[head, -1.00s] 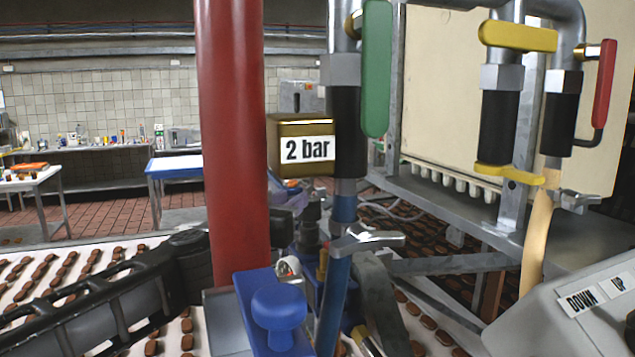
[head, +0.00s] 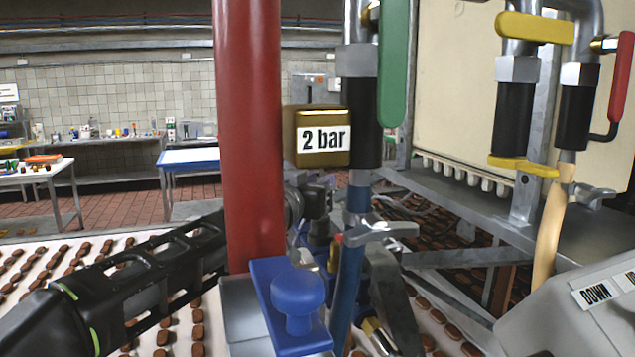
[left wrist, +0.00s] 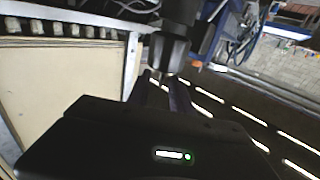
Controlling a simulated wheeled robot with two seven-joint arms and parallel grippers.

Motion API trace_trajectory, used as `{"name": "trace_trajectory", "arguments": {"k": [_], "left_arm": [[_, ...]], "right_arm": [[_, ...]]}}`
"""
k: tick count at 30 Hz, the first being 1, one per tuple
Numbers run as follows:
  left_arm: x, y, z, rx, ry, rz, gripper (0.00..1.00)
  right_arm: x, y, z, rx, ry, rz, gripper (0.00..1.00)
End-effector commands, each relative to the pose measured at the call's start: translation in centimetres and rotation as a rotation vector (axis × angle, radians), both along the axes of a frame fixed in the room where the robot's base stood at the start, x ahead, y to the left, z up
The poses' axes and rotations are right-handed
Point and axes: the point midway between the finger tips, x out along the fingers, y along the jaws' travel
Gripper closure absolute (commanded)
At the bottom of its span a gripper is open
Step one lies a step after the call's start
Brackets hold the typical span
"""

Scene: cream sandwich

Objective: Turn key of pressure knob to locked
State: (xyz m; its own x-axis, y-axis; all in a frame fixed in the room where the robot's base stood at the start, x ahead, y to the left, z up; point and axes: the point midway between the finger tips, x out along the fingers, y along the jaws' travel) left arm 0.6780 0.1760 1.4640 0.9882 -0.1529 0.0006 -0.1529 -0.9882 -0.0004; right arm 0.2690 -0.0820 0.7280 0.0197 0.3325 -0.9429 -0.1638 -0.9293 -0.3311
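A blue knob (head: 298,296) stands on a blue bracket at the foot of the red pole (head: 248,130). A small metal piece (head: 306,260) shows just behind it; I cannot tell whether it is the key. A brass box (head: 322,118) with a "2 bar" label is beside the pole. My black left arm comes in from the left and passes behind the pole. My left gripper (head: 308,203) is partly hidden there, below the brass box, among dark fittings. It also shows dark and blurred in the left wrist view (left wrist: 168,52). Its opening is unclear. My right gripper is out of view.
Pipes with a green handle (head: 394,60), a yellow handle (head: 534,28) and a red handle (head: 621,75) stand at the right. A metal valve lever (head: 385,230) sits close right of the gripper. A conveyor (head: 45,250) carries brown biscuits. A grey DOWN/UP panel (head: 560,315) is at lower right.

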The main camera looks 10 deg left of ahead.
Motion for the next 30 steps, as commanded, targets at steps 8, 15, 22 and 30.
{"name": "trace_trajectory", "arguments": {"k": [8,15,22,30], "left_arm": [[0.19,0.01,0.0,-0.001,0.0,0.0,0.74],[0.18,0.01,-0.01,-0.001,0.0,0.0,0.92],[0.17,0.0,-0.01,-0.001,0.0,0.0,1.0],[0.17,-0.01,-0.01,-0.001,0.0,0.0,1.0]], "right_arm": [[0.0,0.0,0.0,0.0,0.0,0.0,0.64],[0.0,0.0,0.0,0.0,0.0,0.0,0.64],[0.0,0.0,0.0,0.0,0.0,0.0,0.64],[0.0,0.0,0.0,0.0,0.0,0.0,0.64]]}}
